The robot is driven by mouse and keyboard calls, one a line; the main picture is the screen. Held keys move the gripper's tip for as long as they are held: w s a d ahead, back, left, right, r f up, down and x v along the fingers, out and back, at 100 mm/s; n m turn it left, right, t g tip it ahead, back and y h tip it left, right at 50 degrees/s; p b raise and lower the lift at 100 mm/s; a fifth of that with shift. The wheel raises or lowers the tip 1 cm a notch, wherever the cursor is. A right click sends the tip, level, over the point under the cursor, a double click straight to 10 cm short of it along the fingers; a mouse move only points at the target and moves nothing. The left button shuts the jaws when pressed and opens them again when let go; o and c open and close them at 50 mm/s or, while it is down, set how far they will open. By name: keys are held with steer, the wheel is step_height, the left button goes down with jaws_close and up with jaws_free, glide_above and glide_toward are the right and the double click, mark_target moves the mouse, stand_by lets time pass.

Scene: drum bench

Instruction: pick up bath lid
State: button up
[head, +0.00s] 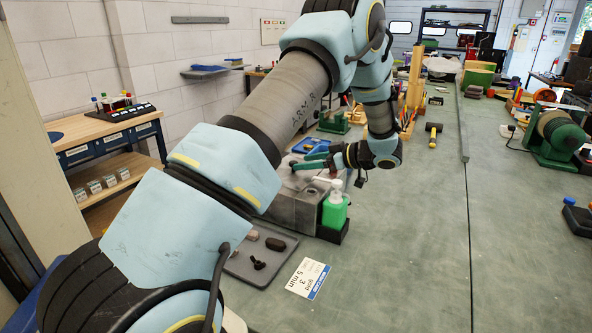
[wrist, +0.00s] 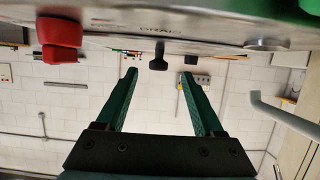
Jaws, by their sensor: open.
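The bath is a grey metal box (head: 297,206) on the bench, partly hidden behind my arm in the head view. Its top, which I take to be the lid, lies flat and closed. In the wrist view brushed metal (wrist: 205,22) with lettering fills the top edge, and a small black knob (wrist: 158,54) sticks out from it. I cannot tell for sure that this knob belongs to the lid. My gripper (head: 306,172) is low over the box, its green fingers spread and pointing left. In the wrist view the open gripper (wrist: 157,78) has the knob ahead, between its fingertips, not touching.
A green bottle with a white pump (head: 335,207) stands close at the box's right. A grey tray (head: 250,268) with dark parts and a white card (head: 307,278) lie in front. A red knob (wrist: 60,40) shows in the wrist view.

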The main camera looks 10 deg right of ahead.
steer(key=shift+f+p+x, duration=0.1)
steer(key=shift+p+x, duration=0.6)
steer(key=shift+x, duration=0.65)
steer(key=shift+f+p+x, duration=0.15)
steer(key=shift+p+x, duration=0.5)
steer(key=shift+x, duration=0.7)
steer(key=shift+d, duration=0.15)
jaws_close()
